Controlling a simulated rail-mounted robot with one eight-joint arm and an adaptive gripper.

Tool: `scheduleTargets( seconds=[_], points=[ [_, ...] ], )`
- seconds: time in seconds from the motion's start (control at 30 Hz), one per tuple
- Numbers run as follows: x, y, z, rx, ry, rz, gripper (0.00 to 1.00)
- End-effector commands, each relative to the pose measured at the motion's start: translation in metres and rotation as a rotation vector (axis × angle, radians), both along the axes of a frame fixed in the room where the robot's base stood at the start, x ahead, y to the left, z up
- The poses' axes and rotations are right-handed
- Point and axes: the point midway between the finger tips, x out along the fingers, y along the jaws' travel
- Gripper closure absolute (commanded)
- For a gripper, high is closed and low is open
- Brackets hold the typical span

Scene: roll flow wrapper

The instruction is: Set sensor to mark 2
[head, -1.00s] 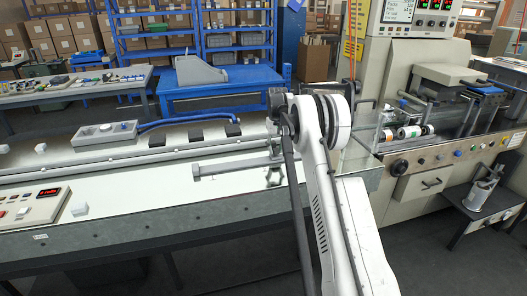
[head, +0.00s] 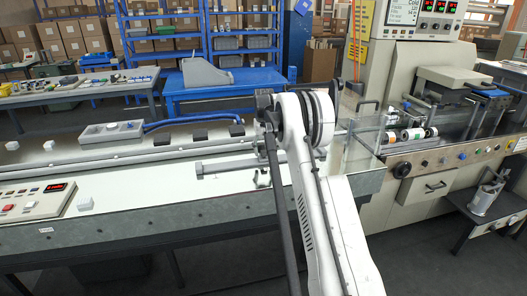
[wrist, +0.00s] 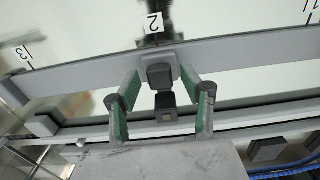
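In the wrist view, the sensor (wrist: 160,76), a dark block on a light grey bracket, sits on the long grey rail (wrist: 85,72). It is almost directly below the white label "2" (wrist: 154,22). Label "3" (wrist: 24,53) is to the left and label "1" is cut off at the upper right edge. My gripper (wrist: 162,80) has its green-padded fingers spread on either side of the sensor. The fingers look open, with a gap around the dark block; contact with the bracket is unclear. In the head view, my arm hides most of the gripper and sensor.
In the head view, a control panel (head: 38,200) is on the left of the bench. A grey tray (head: 112,133) and dark blocks stand behind the rail. The wrapper machine (head: 440,150) stands to the right. The bench front (head: 160,185) is mostly clear.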

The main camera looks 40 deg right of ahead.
Motion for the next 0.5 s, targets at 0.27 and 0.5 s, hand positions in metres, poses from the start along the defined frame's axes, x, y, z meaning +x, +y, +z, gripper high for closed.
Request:
scheduleTargets(
  seconds=[0.27,0.5],
  points=[
    [0.000,0.000,0.001,0.000,0.001,0.000,0.57],
    [0.000,0.000,0.029,0.000,0.001,0.000,0.57]
  ],
)
